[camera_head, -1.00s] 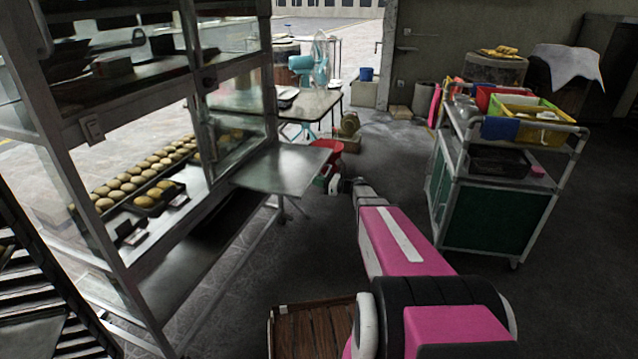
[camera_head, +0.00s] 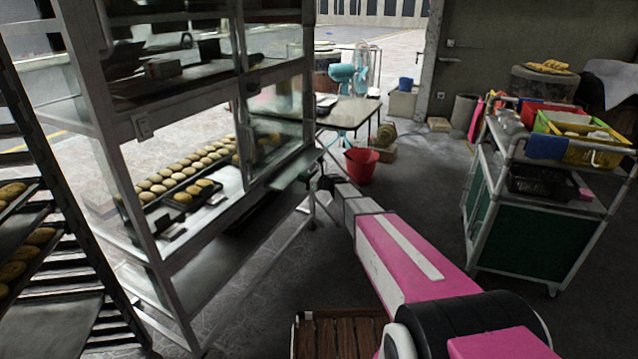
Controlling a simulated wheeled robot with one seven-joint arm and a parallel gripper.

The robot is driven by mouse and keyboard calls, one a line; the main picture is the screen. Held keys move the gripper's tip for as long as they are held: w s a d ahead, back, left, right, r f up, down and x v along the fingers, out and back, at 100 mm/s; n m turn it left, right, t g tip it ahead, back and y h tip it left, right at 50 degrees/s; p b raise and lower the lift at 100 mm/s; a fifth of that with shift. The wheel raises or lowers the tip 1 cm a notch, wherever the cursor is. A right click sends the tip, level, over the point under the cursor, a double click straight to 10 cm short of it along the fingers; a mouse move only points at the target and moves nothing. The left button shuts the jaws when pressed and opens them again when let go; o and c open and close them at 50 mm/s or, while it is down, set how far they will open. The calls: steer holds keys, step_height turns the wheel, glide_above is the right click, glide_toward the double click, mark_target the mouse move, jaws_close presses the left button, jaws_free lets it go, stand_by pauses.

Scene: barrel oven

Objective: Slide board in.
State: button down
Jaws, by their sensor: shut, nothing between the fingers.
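The board (camera_head: 292,170) is a flat grey-green panel on the right side of the glass display cabinet (camera_head: 150,225). Only a narrow strip of it sticks out past the cabinet frame. My gripper (camera_head: 318,183) is small and dark in this view, at the far end of my pink and grey arm. It is shut and empty, right at the outer edge of the board. I cannot tell whether the fingertips touch that edge.
Trays of round buns (camera_head: 185,172) lie inside the cabinet. A red bucket (camera_head: 361,165) stands on the floor beyond my gripper. A table with a teal fan (camera_head: 350,76) is behind. A green-sided trolley (camera_head: 530,225) stands right, and a bun rack (camera_head: 70,270) left.

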mark_target(294, 175)
steer(key=shift+x, duration=2.25)
steer(key=shift+s+d, duration=0.1)
